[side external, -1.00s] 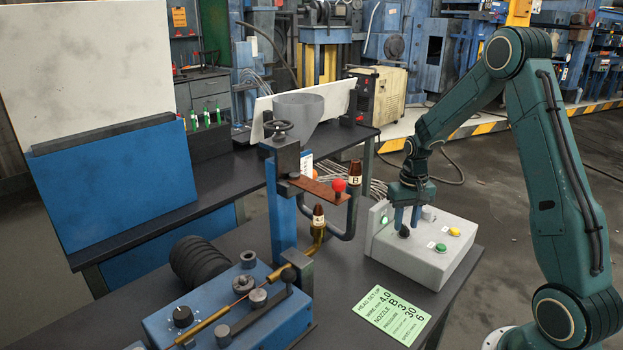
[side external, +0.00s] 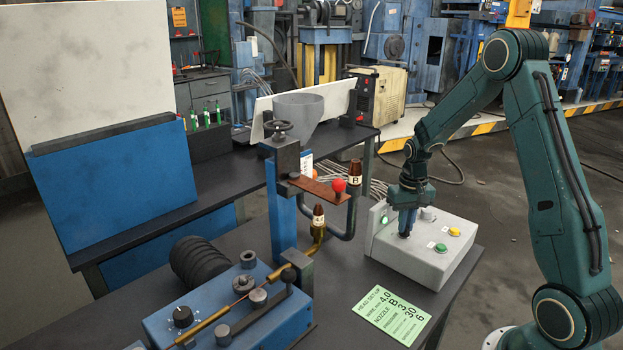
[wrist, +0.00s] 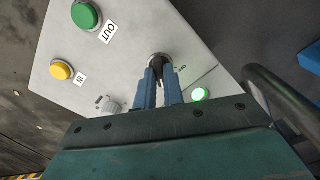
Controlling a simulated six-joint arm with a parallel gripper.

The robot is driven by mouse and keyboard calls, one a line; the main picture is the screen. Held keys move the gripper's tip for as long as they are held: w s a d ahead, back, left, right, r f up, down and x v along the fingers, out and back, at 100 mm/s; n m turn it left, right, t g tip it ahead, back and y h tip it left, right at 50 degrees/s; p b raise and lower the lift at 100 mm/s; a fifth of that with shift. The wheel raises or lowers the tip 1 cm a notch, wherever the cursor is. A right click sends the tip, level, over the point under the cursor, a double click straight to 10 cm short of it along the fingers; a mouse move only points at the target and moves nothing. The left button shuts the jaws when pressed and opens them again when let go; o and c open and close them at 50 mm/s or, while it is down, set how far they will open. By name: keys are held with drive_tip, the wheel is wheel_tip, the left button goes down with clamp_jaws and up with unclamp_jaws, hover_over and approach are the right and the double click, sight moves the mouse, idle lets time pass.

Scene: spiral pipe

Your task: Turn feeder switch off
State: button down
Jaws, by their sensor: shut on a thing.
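The light grey control box (side external: 425,266) stands on the table at the right in the side view. My gripper (side external: 404,229) points down at its top and is shut on a dark switch knob (side external: 404,235), mostly hidden by the fingers. In the wrist view my gripper (wrist: 159,78) has both blue fingers on the dark knob (wrist: 158,59).
The box carries a green OUT button (wrist: 85,16), a yellow IN button (wrist: 62,70) and a grey dial (wrist: 115,106). A bent dark pipe (wrist: 270,92) runs beside it. A green settings card (side external: 393,310) lies in front. A post with a red ball knob (side external: 339,185) stands left.

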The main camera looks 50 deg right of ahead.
drive_tip(key=shift+n, duration=0.4)
drive_tip(key=n, duration=1.3)
idle(0.4)
drive_tip(key=c, duration=1.5)
unclamp_jaws()
drive_tip(key=shift+r, duration=0.15)
wheel_tip(320, 180, up, 14)
drive_tip(key=shift+f, duration=0.2)
drive_tip(key=shift+a+r, duration=0.1)
